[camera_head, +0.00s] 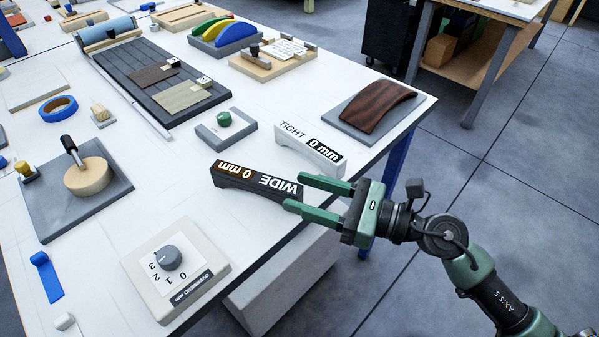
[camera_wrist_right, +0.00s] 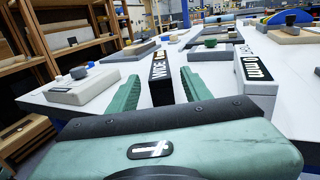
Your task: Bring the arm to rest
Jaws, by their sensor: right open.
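My right gripper (camera_head: 318,200) is green and reaches in from the lower right in the head view. Its two fingers are apart with nothing between them. It hangs at the table's front edge, next to the right end of the black block marked WIDE 0 mm (camera_head: 232,181). In the right wrist view the open fingers (camera_wrist_right: 160,90) point toward that black block (camera_wrist_right: 160,66), which stands beyond them. The white block marked TIGHT 0 mm (camera_head: 309,156) stands behind the gripper on the table; it also shows in the wrist view (camera_wrist_right: 255,72). My left gripper is not in view.
The white table (camera_head: 90,225) holds a dial box (camera_head: 205,290), a grey board with a wooden disc (camera_head: 88,177), and a small tray with a green knob (camera_head: 224,119). A dark curved veneer piece (camera_head: 376,106) lies near the right corner. Open floor (camera_head: 460,210) lies to the right.

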